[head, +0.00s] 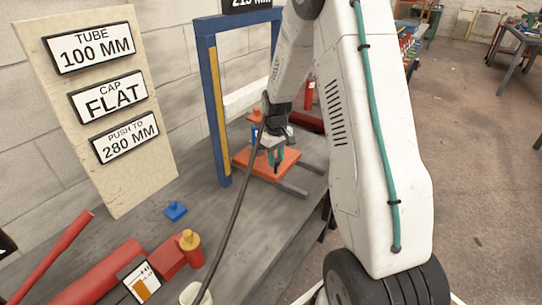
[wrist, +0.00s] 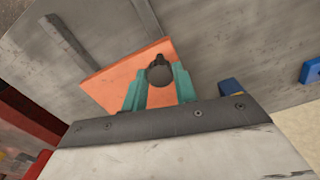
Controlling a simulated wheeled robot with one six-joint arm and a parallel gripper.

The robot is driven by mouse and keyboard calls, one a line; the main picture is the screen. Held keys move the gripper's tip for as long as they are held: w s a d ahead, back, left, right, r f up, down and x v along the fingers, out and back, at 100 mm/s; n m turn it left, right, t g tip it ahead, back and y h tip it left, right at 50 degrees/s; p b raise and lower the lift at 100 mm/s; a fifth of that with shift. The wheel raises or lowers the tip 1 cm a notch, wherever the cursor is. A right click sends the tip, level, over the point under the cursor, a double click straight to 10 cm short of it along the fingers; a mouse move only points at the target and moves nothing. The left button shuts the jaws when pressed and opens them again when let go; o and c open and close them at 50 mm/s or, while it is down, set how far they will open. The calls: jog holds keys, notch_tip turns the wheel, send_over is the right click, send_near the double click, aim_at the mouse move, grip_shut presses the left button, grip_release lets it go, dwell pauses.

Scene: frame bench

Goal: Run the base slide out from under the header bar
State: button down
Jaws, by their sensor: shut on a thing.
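The base slide (head: 255,163) is a flat orange plate on the bench, beside the blue post. In the wrist view its orange plate (wrist: 110,88) lies under my fingers. My gripper (head: 274,157) points down over the plate. In the wrist view its teal fingers (wrist: 160,85) are shut on a dark round knob (wrist: 160,70) over the plate; whether the knob is fixed to it is not clear. The header bar (head: 236,18) tops the blue frame, above and behind the plate. My arm hides the frame's right side.
Two grey rails (head: 292,188) run out from the plate toward the bench's front edge, with bare bench around them. A blue cap (head: 175,211), red tubes (head: 95,278) and a red-and-yellow piece (head: 190,246) lie at the left front. A sign board (head: 150,165) stands behind.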

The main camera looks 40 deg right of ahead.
jog(key=s+d, duration=0.2)
jog(key=s, duration=0.4)
jog(key=s+d, duration=0.2)
jog(key=s, duration=0.5)
jog(key=shift+s+d, duration=0.2)
jog(key=shift+d, duration=0.2)
jog(key=c, duration=1.1)
grip_release()
notch_tip(320, 180, up, 8)
jog(key=shift+f, duration=0.1)
